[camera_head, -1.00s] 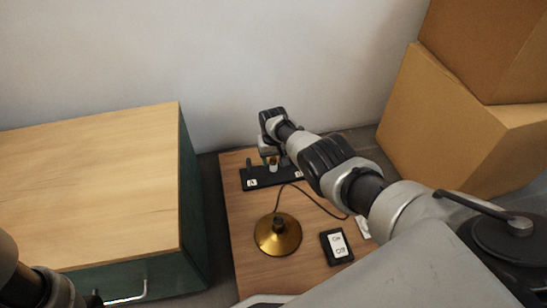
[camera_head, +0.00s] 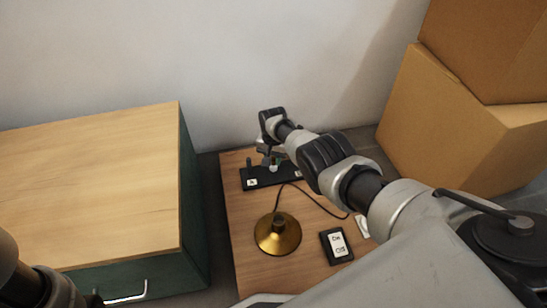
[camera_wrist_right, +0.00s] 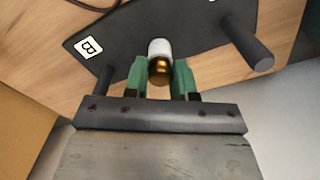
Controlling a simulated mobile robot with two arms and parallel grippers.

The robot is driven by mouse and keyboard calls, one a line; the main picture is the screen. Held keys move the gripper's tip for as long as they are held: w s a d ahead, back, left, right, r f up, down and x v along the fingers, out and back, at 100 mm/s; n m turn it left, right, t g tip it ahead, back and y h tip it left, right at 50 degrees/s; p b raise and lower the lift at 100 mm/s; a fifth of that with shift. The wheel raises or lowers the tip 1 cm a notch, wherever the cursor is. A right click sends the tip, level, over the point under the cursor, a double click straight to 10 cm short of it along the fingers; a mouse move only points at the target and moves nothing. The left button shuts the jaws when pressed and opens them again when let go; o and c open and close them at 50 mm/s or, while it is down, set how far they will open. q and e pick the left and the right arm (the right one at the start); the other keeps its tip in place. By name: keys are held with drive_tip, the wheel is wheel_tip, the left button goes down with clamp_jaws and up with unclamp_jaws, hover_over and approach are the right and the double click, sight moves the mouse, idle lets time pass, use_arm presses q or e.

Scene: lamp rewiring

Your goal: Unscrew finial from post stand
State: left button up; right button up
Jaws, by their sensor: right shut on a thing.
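The post stand (camera_head: 262,181) is a black board with upright posts, lying at the back of the small wooden table. One white post (camera_head: 273,168) stands on it, and in the right wrist view a brass finial (camera_wrist_right: 160,72) sits at the end of this white post (camera_wrist_right: 159,47). My right gripper (camera_wrist_right: 160,80) has its green fingers on either side of the brass finial, shut on it. In the head view the right gripper (camera_head: 270,156) hides most of the finial. Of my left arm only a part shows at the lower left; its gripper is not seen.
A brass lamp base (camera_head: 278,236) with a dark cord (camera_head: 318,203) stands on the table (camera_head: 240,225). A black labelled box (camera_head: 337,247) lies beside it. A wooden-topped cabinet (camera_head: 90,185) is at left, and cardboard boxes (camera_head: 450,120) are stacked at right.

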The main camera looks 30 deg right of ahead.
drive_tip(key=n, duration=0.5)
drive_tip(key=shift+n, duration=0.3)
drive_tip(key=shift+d+n, duration=0.1)
drive_tip(key=shift+n, duration=1.2)
drive_tip(key=shift+n, duration=1.2)
drive_tip(key=n, duration=0.5)
drive_tip(key=shift+n, duration=0.3)
